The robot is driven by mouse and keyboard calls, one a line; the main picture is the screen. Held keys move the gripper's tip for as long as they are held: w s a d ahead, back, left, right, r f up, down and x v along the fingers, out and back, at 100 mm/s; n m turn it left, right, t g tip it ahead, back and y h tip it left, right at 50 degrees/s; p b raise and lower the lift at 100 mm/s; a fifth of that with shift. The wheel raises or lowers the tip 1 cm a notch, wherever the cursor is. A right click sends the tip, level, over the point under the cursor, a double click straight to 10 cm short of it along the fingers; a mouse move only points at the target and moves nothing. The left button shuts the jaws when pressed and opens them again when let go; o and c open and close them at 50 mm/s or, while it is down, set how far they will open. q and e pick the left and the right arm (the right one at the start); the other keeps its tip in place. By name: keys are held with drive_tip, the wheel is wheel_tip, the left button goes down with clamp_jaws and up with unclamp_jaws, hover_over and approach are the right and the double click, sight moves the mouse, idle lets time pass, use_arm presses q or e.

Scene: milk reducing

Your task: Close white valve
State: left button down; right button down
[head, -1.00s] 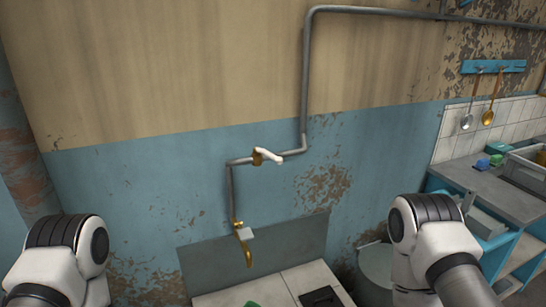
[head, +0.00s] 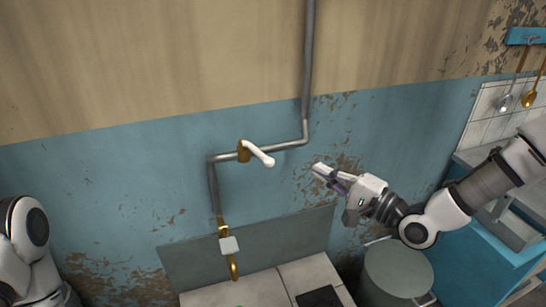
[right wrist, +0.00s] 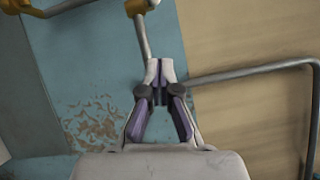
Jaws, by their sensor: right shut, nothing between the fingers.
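The white valve handle (head: 260,155) is a short lever on a brass valve body (head: 243,151). It sticks out from the grey wall pipe and points toward the lower right in the head view. My right gripper (head: 318,170) is shut and empty, to the right of the handle and apart from it, pointing left. In the right wrist view its fingertips (right wrist: 158,63) meet in front of the pipe, and the brass valve body (right wrist: 137,7) is at the top edge. The white handle is not clearly seen there. My left gripper is out of view.
The grey pipe (head: 308,70) comes down the wall, bends left to the valve, then drops to a brass tap (head: 233,265). A grey round bin (head: 398,270) stands below my right arm. A blue counter (head: 500,245) is at the right. The wall left of the valve is clear.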

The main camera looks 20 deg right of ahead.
sight(255, 152)
use_arm(q)
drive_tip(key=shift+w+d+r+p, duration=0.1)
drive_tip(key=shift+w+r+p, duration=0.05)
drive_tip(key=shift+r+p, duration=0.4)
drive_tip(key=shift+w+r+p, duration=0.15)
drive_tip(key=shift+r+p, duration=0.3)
drive_tip(key=shift+p, duration=0.1)
use_arm(e)
drive_tip(key=w+a, duration=0.7)
drive_tip(key=a, duration=0.1)
drive_tip(key=shift+w+a+r, duration=0.15)
drive_tip(key=shift+w+r, duration=0.1)
drive_tip(key=shift+w, duration=0.05)
drive_tip(key=shift+w, duration=0.1)
